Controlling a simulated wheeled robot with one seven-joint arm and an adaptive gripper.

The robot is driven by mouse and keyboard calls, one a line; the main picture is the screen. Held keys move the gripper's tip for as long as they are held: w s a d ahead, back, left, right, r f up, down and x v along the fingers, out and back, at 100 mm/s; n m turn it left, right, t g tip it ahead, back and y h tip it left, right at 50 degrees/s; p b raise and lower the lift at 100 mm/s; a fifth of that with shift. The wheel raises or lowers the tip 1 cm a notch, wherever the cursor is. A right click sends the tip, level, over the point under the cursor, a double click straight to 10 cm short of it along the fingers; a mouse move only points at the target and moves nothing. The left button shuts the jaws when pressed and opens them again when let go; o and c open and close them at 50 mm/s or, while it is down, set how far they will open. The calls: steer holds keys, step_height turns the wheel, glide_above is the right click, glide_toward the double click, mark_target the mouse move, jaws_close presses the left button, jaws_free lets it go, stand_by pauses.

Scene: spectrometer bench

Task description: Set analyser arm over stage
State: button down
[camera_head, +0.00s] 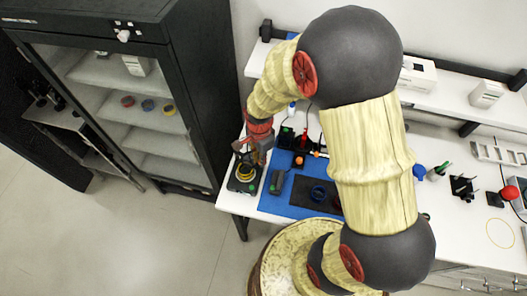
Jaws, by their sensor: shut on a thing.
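A small dark instrument (243,184) with a yellow ring on top stands at the left end of the white bench. The ring is probably its stage, but the part is too small to be sure. My gripper (252,156) reaches down from above, just at the instrument's upper back part. It is shut on a small part there that looks like the analyser arm. The jaws and wrist hide most of this part, so its exact angle over the stage cannot be told.
A blue mat (270,205) with a dark pad (300,190) lies right of the instrument. Small bottles and dark blocks stand behind it. A black cabinet (190,80) with glass front stands close on the left. A shelf (440,95) runs above the bench. My arm covers the bench's middle.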

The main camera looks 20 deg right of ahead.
steer(key=shift+s+a+r+m, duration=0.1)
steer(key=shift+s+a+m, duration=0.2)
steer(key=shift+a+m, duration=0.6)
steer(key=shift+s+a+f+m, duration=0.1)
steer(key=shift+s+a+m, duration=0.2)
steer(key=shift+a+m, duration=0.55)
steer(key=shift+s+a+r+m, duration=0.1)
steer(key=shift+s+a+m, duration=0.2)
steer(key=shift+a+m, duration=0.6)
steer(key=shift+d, duration=0.15)
steer(key=c, duration=1.8)
jaws_free()
step_height(320, 180, up, 12)
steer(key=shift+f, duration=0.1)
